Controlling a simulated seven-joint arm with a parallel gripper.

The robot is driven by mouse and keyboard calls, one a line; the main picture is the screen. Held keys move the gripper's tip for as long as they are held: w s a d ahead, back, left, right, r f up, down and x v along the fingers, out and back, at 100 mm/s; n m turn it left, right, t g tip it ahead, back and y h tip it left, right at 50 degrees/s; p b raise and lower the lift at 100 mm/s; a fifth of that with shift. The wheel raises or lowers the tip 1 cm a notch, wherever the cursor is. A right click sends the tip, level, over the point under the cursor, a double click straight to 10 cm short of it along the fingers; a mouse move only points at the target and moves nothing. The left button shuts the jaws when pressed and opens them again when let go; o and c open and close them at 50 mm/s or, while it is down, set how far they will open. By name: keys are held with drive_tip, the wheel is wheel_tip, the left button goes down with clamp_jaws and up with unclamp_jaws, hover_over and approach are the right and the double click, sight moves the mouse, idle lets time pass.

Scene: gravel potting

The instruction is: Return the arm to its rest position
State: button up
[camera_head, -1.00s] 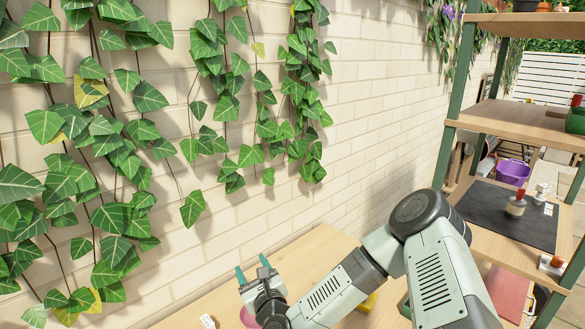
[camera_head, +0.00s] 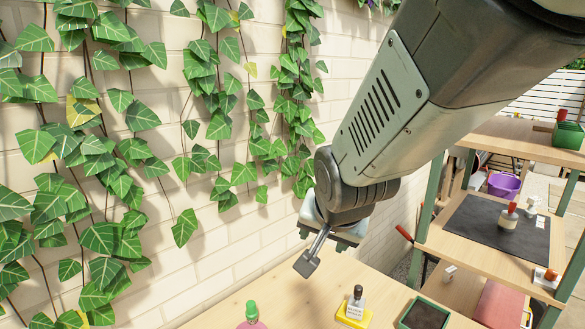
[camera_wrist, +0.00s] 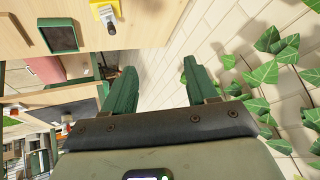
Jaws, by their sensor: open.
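My gripper (camera_wrist: 158,66) shows in the wrist view with two green fingers spread apart and nothing between them. The pale brick wall (camera_wrist: 165,75) shows through the gap. In the head view my arm is raised in front of the wall, and the fingers are hidden behind the wrist. The wrist end hangs above the wooden table (camera_head: 290,290), clear of it.
On the table are a pink bottle with a green cap (camera_head: 251,325), a yellow holder (camera_head: 353,316) with a dark-topped item, and a green-rimmed dark tray (camera_head: 425,316). Shelves with a black mat (camera_head: 490,232) stand at right. Ivy (camera_head: 110,190) hangs on the wall at left.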

drive_tip(key=s+d+r+n, duration=0.2)
drive_tip(key=s+r, duration=0.2)
drive_tip(key=s, duration=0.5)
drive_tip(key=s+d+r+n+g, duration=0.1)
drive_tip(key=s+d+r+n, duration=0.1)
drive_tip(key=s, duration=0.7)
wheel_tip(320, 180, up, 2)
drive_tip(key=shift+d+r+g+h, duration=0.1)
drive_tip(key=shift+d+g+h, duration=0.25)
drive_tip(key=shift+d, duration=0.35)
